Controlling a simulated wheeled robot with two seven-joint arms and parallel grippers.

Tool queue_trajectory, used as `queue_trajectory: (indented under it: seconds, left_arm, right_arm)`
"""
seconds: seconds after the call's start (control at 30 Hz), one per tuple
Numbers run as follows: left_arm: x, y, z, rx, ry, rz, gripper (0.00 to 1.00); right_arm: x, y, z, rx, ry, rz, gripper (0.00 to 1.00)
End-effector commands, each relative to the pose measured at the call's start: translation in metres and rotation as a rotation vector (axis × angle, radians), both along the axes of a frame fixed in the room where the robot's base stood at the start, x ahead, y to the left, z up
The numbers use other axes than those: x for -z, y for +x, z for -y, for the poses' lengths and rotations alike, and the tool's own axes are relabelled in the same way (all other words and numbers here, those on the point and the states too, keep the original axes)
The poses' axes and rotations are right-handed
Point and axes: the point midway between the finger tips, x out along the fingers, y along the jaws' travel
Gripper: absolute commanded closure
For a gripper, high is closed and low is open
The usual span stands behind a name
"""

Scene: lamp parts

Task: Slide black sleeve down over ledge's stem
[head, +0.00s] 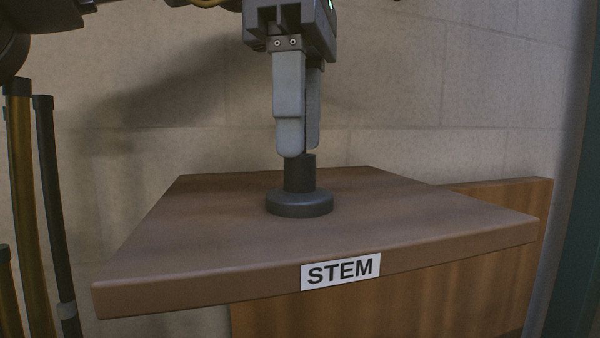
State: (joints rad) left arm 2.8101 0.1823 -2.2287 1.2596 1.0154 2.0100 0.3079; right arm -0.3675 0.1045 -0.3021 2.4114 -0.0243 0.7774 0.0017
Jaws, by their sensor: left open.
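A brown ledge (210,232) carries a white label reading STEM (340,272). On it stands an upright short black cylinder (299,176) rising from a wide, dark round base (299,204). The cylinder looks like the black sleeve, sitting around the stem's place; I cannot see a separate stem, and the two cannot be told apart. My left gripper (300,148) points straight down right above the cylinder, open, with its fingertips at about the height of the cylinder's top. One finger partly hides the other, and the near one overlaps the cylinder's top edge. My right gripper is not in view.
A pale block wall stands behind the ledge. A wooden panel (430,300) is below and behind it. Dark and brass-coloured upright tubes (20,170) stand at the left. The ledge top around the base is clear.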

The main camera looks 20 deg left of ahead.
Motion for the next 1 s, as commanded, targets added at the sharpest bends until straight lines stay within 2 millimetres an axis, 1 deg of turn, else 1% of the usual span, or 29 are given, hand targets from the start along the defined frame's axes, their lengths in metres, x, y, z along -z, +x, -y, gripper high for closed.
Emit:
queue_trajectory:
  seconds: [0.03,0.1,0.3,0.4,0.5,0.6,0.83,0.93,1.0]
  left_arm:
    - [-0.019,0.0,0.0,-0.002,0.0,0.002,0.53]
    - [-0.034,-0.001,0.0,-0.002,0.0,0.002,0.53]
    - [-0.07,-0.001,0.0,-0.002,0.0,0.002,0.53]
    - [-0.081,-0.001,0.0,-0.002,0.0,0.001,0.53]
    - [-0.088,-0.001,0.0,-0.001,0.0,0.001,0.53]
    - [-0.09,-0.001,0.0,-0.001,0.0,0.001,0.53]
    - [-0.089,-0.001,0.0,0.0,0.0,-0.001,0.53]
    - [-0.088,-0.008,0.0,0.0,0.0,-0.003,0.53]
    - [-0.088,-0.019,0.0,0.0,0.0,-0.003,0.53]
  right_arm:
    - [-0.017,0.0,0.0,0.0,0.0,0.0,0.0]
    - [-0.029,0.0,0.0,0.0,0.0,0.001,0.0]
    - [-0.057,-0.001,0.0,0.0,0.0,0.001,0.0]
    - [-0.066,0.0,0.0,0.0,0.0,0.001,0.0]
    - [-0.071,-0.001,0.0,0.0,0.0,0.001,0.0]
    - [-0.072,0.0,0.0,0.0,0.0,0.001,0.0]
    - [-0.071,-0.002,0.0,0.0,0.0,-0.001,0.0]
    - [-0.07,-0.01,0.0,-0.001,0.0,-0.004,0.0]
    - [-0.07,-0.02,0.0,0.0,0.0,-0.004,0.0]
